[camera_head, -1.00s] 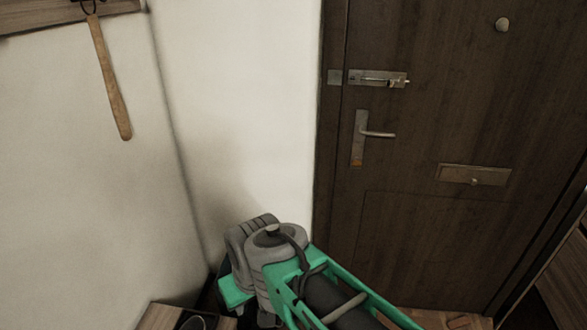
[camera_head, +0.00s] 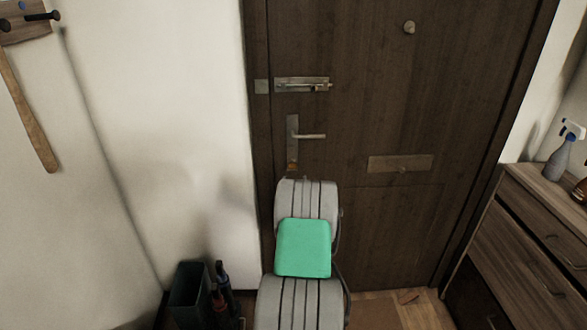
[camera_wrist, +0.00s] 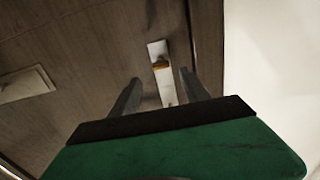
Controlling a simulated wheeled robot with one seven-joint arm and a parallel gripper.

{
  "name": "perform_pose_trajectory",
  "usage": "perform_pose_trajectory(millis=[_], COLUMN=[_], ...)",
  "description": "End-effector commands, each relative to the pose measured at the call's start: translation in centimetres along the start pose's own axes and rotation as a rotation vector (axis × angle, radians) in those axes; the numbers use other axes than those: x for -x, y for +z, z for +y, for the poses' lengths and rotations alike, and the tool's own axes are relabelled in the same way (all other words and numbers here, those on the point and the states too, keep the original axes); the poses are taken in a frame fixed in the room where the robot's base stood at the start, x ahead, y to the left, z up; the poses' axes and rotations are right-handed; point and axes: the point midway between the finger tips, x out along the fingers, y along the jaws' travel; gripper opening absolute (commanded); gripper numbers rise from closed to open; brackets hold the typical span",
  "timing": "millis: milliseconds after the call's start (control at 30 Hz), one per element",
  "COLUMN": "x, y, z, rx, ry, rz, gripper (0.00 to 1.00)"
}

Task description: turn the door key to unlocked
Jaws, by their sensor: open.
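The brown door (camera_head: 375,220) stands closed ahead in the head view, with a lever handle (camera_head: 310,136) on a tall metal plate (camera_head: 292,128). A small brass key or lock piece (camera_head: 292,167) sits at the plate's lower end. The wrist view looks upside down and shows the plate (camera_wrist: 157,49) and the brass piece (camera_wrist: 160,65). My gripper (camera_wrist: 160,76) is open and empty, its two fingers either side of the plate in that picture. Its distance from the brass piece is unclear. In the head view my arm hides the gripper. The key's turn angle is too small to tell.
A sliding bolt (camera_head: 302,85) is above the handle and a mail slot (camera_head: 400,163) to its right. A drawer cabinet (camera_head: 530,235) stands at right with a spray bottle (camera_head: 560,158). An umbrella bin (camera_head: 190,295) stands low at left by the white wall (camera_head: 170,130).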

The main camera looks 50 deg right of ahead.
Motion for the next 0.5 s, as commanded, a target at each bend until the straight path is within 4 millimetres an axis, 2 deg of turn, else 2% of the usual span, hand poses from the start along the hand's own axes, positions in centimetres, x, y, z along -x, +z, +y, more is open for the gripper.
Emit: perform_pose_trajectory(millis=[133,333,500], x=[-1.9,-5.8,-7.5], y=[-0.2,-0.2,-0.1], z=[0.2,0.1,0.1], rx=[0.001,0.0,0.0], ry=[0.003,0.002,0.002], rz=[0.008,0.008,0.006], gripper=[0.55,0.55,0.55])
